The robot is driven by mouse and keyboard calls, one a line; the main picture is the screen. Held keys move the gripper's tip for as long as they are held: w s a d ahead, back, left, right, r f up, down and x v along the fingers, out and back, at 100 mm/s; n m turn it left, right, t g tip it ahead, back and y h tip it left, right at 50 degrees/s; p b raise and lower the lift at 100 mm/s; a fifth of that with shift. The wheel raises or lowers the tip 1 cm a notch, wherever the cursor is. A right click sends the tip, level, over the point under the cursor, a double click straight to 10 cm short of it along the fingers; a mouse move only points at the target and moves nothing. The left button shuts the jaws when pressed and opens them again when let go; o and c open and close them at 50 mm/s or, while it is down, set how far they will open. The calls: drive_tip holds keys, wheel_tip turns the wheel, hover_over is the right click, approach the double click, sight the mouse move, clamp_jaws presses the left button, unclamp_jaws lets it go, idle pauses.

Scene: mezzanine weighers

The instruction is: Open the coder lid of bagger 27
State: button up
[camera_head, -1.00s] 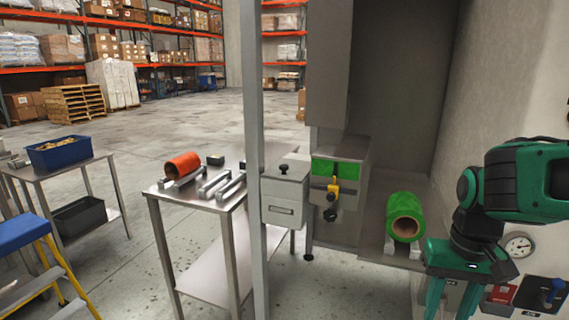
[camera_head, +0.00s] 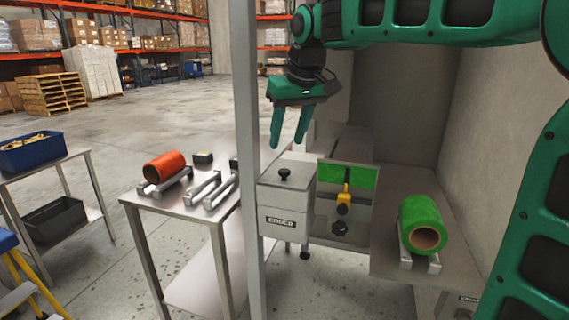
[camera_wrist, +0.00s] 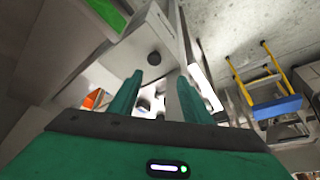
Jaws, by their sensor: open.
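The coder (camera_head: 279,222) is a grey box with a dark name label on its front, beside the grey post. Its lid (camera_head: 300,181) looks shut and has a black knob (camera_head: 284,174) on top. My fingers also show in the wrist view (camera_wrist: 162,80). No number 27 is readable.
The grey post (camera_head: 246,150) stands close left of the coder. Right of it are a green panel with a yellow handle (camera_head: 345,195) and a green film roll (camera_head: 422,225) on a shelf. A steel table (camera_head: 150,203) with an orange roll (camera_head: 165,166) stands left.

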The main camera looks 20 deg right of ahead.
sight(284, 170)
drive_tip(key=x, duration=0.3)
drive_tip(key=d+x, duration=0.1)
drive_tip(key=x, duration=0.6)
drive_tip(key=shift+d+f, duration=0.2)
drive_tip(key=shift+f, duration=0.05)
drive_tip(key=shift+c, duration=0.2)
clamp_jaws()
